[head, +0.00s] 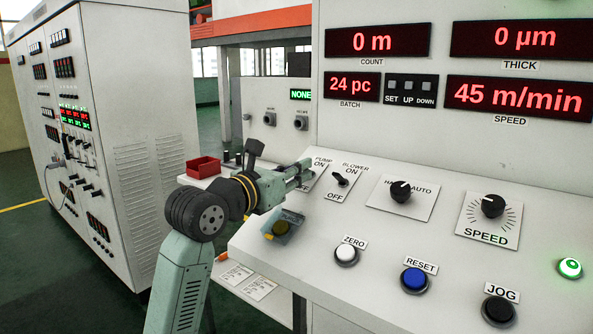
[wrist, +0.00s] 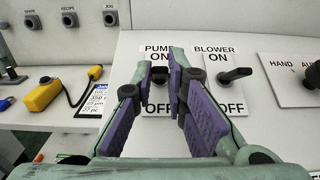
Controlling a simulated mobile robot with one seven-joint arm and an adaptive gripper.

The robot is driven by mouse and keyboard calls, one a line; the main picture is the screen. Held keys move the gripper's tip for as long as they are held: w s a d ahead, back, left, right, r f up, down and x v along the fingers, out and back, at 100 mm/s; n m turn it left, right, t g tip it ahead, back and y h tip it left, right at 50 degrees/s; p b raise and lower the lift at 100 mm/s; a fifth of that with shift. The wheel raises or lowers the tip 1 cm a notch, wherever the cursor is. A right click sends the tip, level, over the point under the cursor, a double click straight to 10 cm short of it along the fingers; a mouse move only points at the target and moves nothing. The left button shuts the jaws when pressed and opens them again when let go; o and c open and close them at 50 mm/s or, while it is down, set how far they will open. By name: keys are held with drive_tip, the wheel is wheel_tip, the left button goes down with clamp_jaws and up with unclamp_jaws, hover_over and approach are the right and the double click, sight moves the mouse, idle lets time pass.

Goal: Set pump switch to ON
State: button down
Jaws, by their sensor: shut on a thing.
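The pump switch plate (head: 320,166) is at the left end of the sloped white console, with ON at its top edge. In the wrist view its plate (wrist: 151,63) shows behind my fingers, and a small dark part of the pump switch (wrist: 159,76) shows between them. My gripper (head: 303,172) is at this plate from the left. In the wrist view my gripper (wrist: 174,77) is shut on the pump switch, with purple-padded fingers either side. The fingers hide most of the lever, so I cannot tell its position.
The blower switch (head: 341,179) sits close to the right of the pump switch. Further right are the hand/auto knob (head: 400,191) and speed knob (head: 492,205). A yellow handheld device (wrist: 44,95) lies on the shelf at left in the wrist view.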

drive_tip(key=shift+r, duration=0.1)
drive_tip(key=shift+w+r+g+y+p, duration=0.1)
drive_tip(key=shift+r+g+y+p, duration=0.35)
drive_tip(key=shift+p, duration=0.6)
drive_tip(key=shift+w+d+r+g+y+p, duration=0.15)
drive_tip(key=shift+r+g+y+p, duration=0.25)
drive_tip(key=shift+g+p, duration=0.45)
drive_tip(key=g+y+p, duration=0.1)
drive_tip(key=p, duration=0.1)
drive_tip(key=w+r+g+y+p, duration=0.1)
drive_tip(key=p, duration=0.1)
drive_tip(key=shift+d, duration=0.3)
drive_tip(key=shift+w+d+r+g+y+p, duration=0.1)
drive_tip(key=shift+w+d+g+y+p, duration=0.2)
drive_tip(key=shift+g+y+p, duration=0.45)
drive_tip(key=shift+w+d+g+y+p, duration=0.2)
drive_tip(key=shift+w+g+y+p, duration=0.25)
drive_tip(key=shift+g, duration=0.6)
drive_tip(key=shift+s, duration=0.1)
drive_tip(key=c, duration=1.6)
unclamp_jaws()
